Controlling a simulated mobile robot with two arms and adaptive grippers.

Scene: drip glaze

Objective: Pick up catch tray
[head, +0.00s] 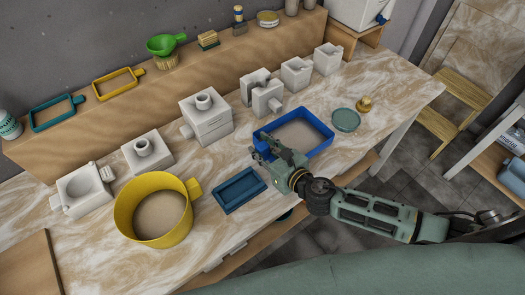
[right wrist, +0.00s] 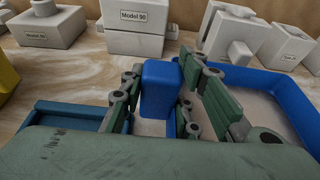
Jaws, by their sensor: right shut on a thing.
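A blue rectangular tray (head: 318,150) with raised walls lies on the marbled worktop, right of centre in the head view. A blue block-like handle (right wrist: 160,88) at its left end stands up between my right fingers in the right wrist view. My right gripper (head: 281,150) is shut on that handle, one finger on each side. The tray's wall and pale inside (right wrist: 262,92) show on the right of the wrist view. The gripper hides part of the tray's near left corner. I cannot tell whether the tray is clear of the worktop. My left gripper is not in view.
A smaller dark blue tray (head: 240,189) lies just left of my right gripper. A yellow round basin (head: 137,216) stands further left. White plaster moulds (head: 206,118) line the back. A green disc (head: 346,120) and a brass piece (head: 364,103) lie to the right.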

